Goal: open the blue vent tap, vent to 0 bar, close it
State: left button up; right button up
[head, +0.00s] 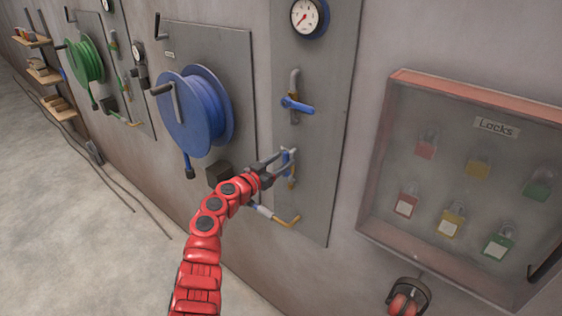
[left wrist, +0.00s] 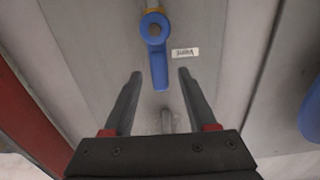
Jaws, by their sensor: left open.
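The blue vent tap (left wrist: 158,50) sits on the grey wall panel, with a small white label (left wrist: 185,52) beside it that appears to read "Vent". Its lever points toward my left gripper (left wrist: 160,75) in the left wrist view. The open fingers stand one on each side of the lever's end, with gaps on both sides. In the head view my left gripper (head: 287,158) partly covers the tap (head: 289,168). A pressure gauge (head: 305,16) is at the panel's top; its reading is too small to tell. My right gripper is not in view.
Another blue lever (head: 297,104) is above on the same panel (head: 315,190). A blue hose reel (head: 205,108) is to the left. A glazed lock cabinet (head: 385,150) is to the right, with ear defenders (head: 408,298) below it.

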pick_arm(q)
grip_shut()
dwell(0.3)
dwell(1.2)
